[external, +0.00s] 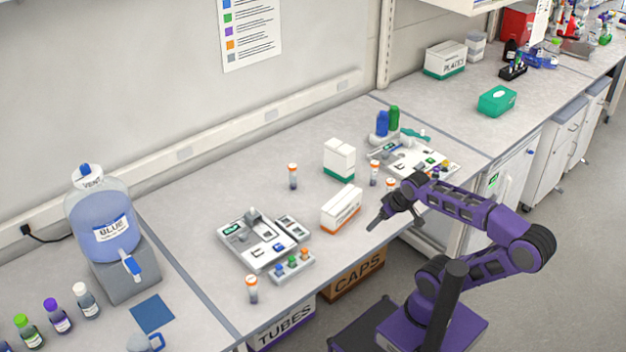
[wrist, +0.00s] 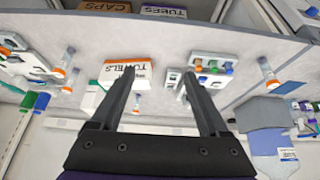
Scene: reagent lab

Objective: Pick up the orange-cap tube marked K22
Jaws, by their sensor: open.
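Several orange-capped tubes stand on the bench, and their markings are too small to read, so I cannot tell which is K22. In the external view one tube (external: 292,177) stands behind the boxes, one tube (external: 252,289) is at the front left, and two more tubes (external: 374,175) (external: 390,184) stand near the right-hand tray. My gripper (external: 374,224) is open and empty, above the bench front by the white-and-orange box. In the wrist view, which is upside down, the gripper (wrist: 157,74) frames bare bench between its fingers, with a tube (wrist: 136,104) beyond the box.
A white-and-orange towels box (external: 341,209) is close to my gripper, with a white-and-green box (external: 339,158) behind it. A device tray (external: 256,244) and a rack of coloured caps (external: 291,266) lie to the left. A blue dispenser (external: 103,215) stands far left.

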